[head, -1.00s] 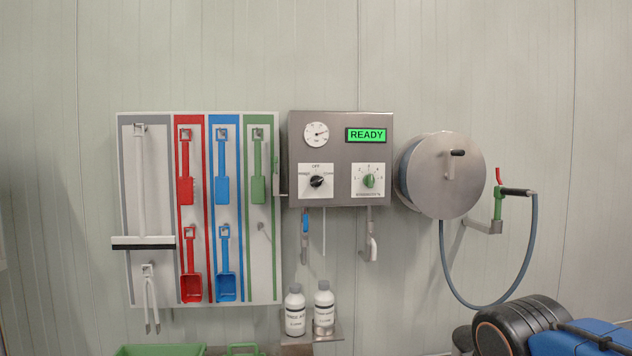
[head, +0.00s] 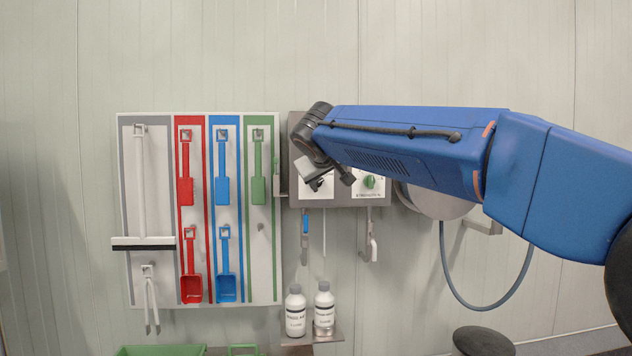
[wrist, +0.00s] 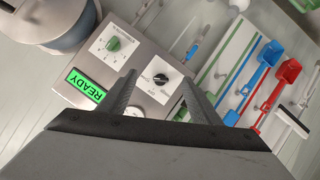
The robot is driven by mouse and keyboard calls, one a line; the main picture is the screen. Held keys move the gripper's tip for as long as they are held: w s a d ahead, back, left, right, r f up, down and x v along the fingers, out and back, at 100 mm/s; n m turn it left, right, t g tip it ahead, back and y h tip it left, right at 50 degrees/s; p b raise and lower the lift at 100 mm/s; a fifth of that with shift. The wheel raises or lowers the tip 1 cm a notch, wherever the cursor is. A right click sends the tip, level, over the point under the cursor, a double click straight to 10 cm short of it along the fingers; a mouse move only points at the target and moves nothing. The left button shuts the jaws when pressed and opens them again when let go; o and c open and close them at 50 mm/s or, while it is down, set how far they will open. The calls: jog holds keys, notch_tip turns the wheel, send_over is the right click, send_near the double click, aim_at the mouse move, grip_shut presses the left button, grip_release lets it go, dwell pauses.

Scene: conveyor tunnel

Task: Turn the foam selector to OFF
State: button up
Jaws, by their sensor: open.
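The steel control box (head: 384,196) on the wall carries a black selector knob (wrist: 161,80) on a white plate; earlier the plate showed OFF above it. My gripper (wrist: 158,78) is open in the wrist view, its fingers on either side of the black knob in the picture. I cannot tell whether they touch it. In the head view my gripper (head: 326,178) is in front of the knob's plate and partly hides it. The knob's exact pointer direction is too small to tell.
A green knob (wrist: 113,44) sits beside the black one, near the lit READY display (wrist: 86,84). A hose reel (head: 440,205), partly behind my arm, is to the right. A tool board (head: 268,290) is to the left. Two white bottles (head: 295,310) stand below.

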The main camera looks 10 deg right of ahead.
jog(key=w+a+r, duration=0.3)
jog(key=a, duration=0.1)
jog(key=t, duration=0.1)
send_near(317, 182)
jog(key=x, duration=0.8)
jog(key=shift+w+r, duration=0.15)
jog(key=shift+w, duration=0.15)
jog(key=c, duration=1)
jog(key=shift+c, duration=0.2)
